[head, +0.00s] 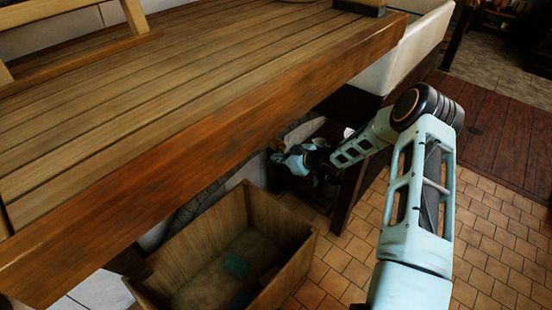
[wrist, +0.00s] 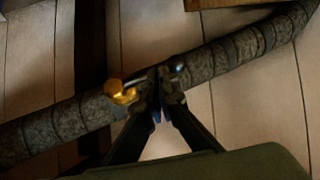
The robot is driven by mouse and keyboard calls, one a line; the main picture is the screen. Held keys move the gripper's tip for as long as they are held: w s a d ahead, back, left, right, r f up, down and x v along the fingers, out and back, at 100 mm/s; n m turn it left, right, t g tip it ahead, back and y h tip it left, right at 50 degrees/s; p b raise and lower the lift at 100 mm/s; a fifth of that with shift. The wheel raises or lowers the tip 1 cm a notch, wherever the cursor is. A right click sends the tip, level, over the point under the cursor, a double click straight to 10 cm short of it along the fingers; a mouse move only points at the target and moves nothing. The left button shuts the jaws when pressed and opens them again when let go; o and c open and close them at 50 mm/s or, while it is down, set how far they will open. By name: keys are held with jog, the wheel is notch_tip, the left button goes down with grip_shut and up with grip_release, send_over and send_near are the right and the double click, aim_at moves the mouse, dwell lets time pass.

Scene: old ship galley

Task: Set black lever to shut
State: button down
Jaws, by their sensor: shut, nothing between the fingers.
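In the wrist view, a thick grey wrapped pipe (wrist: 235,55) runs diagonally across planks. A brass fitting (wrist: 122,93) shows on it, just left of my fingertips. A small dark shiny knob (wrist: 179,67) shows just right of the tips; I cannot tell whether it belongs to the black lever. My gripper (wrist: 163,85) is shut and empty in front of the pipe, hiding the part between fitting and knob. Whether it touches anything is unclear. In the head view my arm reaches under the counter, where the lever cannot be made out.
The wooden counter (head: 190,90) overhangs the work area. An open wooden crate (head: 205,240) stands on the floor below it, left of my arm. A pale basin (head: 405,55) adjoins the counter. The tiled floor (head: 490,235) on the right is clear.

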jog(key=shift+f, duration=0.4)
jog(key=shift+w+d+f+b, duration=0.2)
jog(key=shift+f+b, duration=0.3)
jog(key=shift+f, duration=0.25)
jog(key=shift+w+d+f+b, duration=0.25)
jog(key=shift+f+b, duration=0.25)
jog(key=shift+f, duration=0.2)
jog(key=shift+w+d+f+b, duration=0.2)
jog(key=shift+f+b, duration=0.3)
jog(key=shift+f, duration=0.25)
jog(key=shift+w+d+f+n+t+h+b, duration=0.45)
jog(key=shift+n+t+h+b, duration=0.35)
jog(key=shift+b, duration=0.85)
dwell(1.8)
